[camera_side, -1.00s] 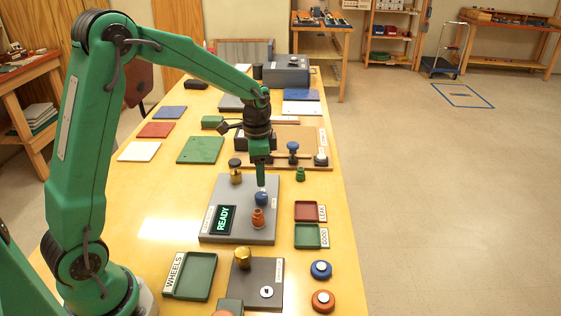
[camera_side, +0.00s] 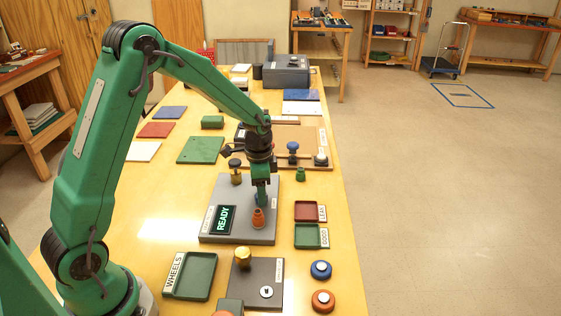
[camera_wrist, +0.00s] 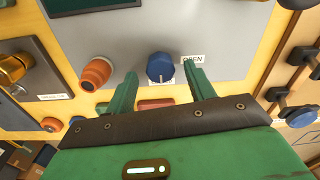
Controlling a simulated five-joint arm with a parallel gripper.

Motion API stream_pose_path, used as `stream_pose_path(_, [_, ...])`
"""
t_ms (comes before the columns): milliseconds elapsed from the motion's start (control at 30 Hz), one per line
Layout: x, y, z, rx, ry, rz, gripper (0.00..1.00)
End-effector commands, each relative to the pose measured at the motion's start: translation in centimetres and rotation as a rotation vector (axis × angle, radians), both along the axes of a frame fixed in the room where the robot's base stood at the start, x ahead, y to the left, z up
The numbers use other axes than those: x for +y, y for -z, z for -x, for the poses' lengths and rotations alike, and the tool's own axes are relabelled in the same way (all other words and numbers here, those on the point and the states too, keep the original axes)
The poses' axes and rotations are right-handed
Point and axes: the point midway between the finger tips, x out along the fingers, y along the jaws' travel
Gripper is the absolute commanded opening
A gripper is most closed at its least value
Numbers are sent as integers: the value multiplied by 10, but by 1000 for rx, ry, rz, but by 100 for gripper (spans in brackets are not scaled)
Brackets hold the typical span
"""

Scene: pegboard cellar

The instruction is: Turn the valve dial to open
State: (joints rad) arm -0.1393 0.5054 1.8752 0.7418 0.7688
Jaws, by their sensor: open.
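The valve dial is a blue knob (camera_wrist: 161,67) on a grey panel (camera_wrist: 215,30), seen in the wrist view with a white label reading OPEN (camera_wrist: 192,59) beside it. My gripper (camera_wrist: 160,88) is open, its two green fingers on either side of the blue knob with gaps between. In the side view my gripper (camera_side: 261,197) points down at the grey panel (camera_side: 230,232) and hides most of the knob. An orange fitting (camera_side: 258,218) stands just in front of the fingers and shows in the wrist view too (camera_wrist: 96,73). A dark display (camera_side: 223,220) reads READY.
A brass knob (camera_side: 236,177) stands at the panel's back. Red (camera_side: 306,210) and green (camera_side: 307,236) trays sit to the right. A WHEELS tray (camera_side: 200,285) and a dark plate with a brass knob (camera_side: 243,257) lie in front. A board with knobs (camera_side: 308,134) lies behind.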

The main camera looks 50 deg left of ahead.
Motion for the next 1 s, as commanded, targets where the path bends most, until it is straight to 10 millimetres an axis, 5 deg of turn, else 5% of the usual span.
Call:
stream_pose_path(467, [0,12,0,0,0,0,54])
stream_pose_path(700, [0,12,0,0,0,0,9])
stream_pose_path(1000, [0,12,0,1,-15,1,9])
